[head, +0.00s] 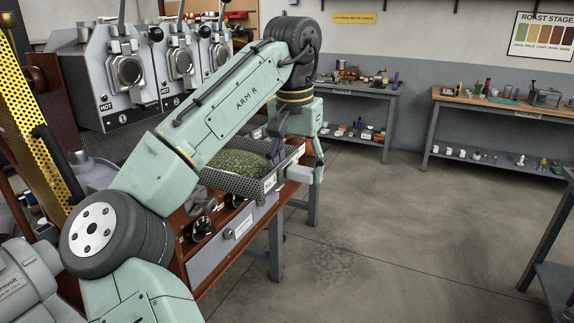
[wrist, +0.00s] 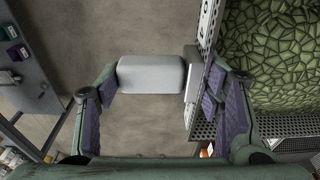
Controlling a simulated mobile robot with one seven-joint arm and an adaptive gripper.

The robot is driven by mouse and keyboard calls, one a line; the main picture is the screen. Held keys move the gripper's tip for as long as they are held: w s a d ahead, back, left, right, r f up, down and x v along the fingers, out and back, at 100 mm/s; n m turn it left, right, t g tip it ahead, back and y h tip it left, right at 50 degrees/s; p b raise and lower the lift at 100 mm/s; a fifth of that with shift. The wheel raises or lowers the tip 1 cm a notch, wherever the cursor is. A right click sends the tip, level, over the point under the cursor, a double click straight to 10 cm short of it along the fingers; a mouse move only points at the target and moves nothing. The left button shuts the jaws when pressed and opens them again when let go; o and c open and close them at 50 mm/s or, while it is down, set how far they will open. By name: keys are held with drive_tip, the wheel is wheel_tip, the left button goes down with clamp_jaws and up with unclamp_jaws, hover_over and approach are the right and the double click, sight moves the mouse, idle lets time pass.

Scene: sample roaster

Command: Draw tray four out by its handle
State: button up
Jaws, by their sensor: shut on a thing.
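The tray (head: 215,181) is a dark perforated metal tray full of green beans, with a white label on its front whose number I cannot read clearly. It stands out over the front of the roaster bench. Its pale grey handle (head: 298,173) sticks out from the front. The tray's perforated wall (wrist: 290,127) and the handle (wrist: 150,76) also show in the wrist view. My gripper (wrist: 163,88) is shut on the handle, with a purple-padded finger on either side. In the head view my gripper (head: 296,160) comes down over the handle, and my arm hides part of the tray's back.
Roaster units (head: 125,75) stand in a row behind the tray. A wooden panel with knobs (head: 201,228) lies below it. The floor (head: 400,220) in front is clear. Shelved tables (head: 505,105) stand along the back wall, and another table edge (head: 555,235) is at the right.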

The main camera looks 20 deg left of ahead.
drive_tip(key=s+d, duration=0.1)
drive_tip(key=d, duration=0.9)
drive_tip(key=shift+d, duration=0.3)
drive_tip(key=shift+r, duration=0.15)
idle(0.3)
drive_tip(key=shift+s+d+r, duration=0.1)
drive_tip(key=shift+d+r, duration=0.75)
drive_tip(key=shift+d, duration=0.15)
drive_tip(key=shift+s+d+r, duration=0.1)
drive_tip(key=shift+d+r, duration=0.7)
drive_tip(key=shift+d, duration=0.2)
drive_tip(key=s+d, duration=0.1)
drive_tip(key=d, duration=1.2)
drive_tip(key=shift+s, duration=0.1)
